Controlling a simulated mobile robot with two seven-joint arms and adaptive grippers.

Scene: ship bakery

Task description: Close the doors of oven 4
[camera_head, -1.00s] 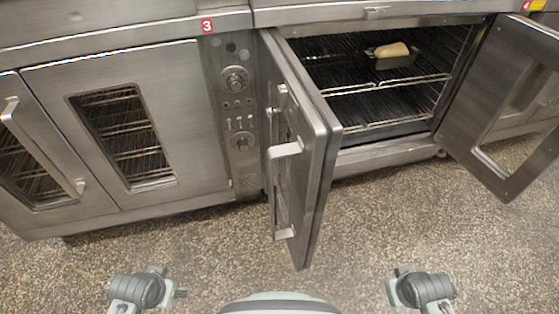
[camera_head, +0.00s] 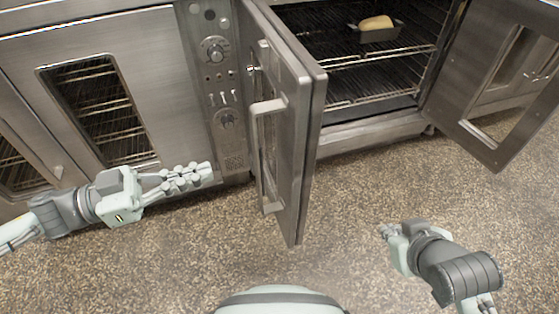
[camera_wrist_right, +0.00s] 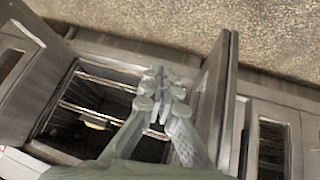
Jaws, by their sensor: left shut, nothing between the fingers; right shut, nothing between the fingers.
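The oven 4 (camera_head: 370,130) stands open, with both doors swung outward. Its left door (camera_head: 290,130) points toward me, with a bar handle (camera_head: 268,106) on its left-facing side. Its right door (camera_head: 495,75) is swung out to the right and has a window. My left gripper (camera_head: 207,173) is shut and empty, left of the left door and apart from it. My right gripper (camera_head: 385,231) is shut and empty, above the floor in front of the oven, between the doors. In the right wrist view, the right gripper (camera_wrist_right: 158,85) shows between the left door (camera_wrist_right: 216,95) and the right door (camera_wrist_right: 28,75).
A loaf (camera_head: 376,23) in a dark tin (camera_head: 380,36) sits on a rack inside. A closed oven (camera_head: 150,70) with a knob panel (camera_head: 217,90) stands at the left, close behind my left gripper. The speckled floor (camera_head: 190,260) in front is clear.

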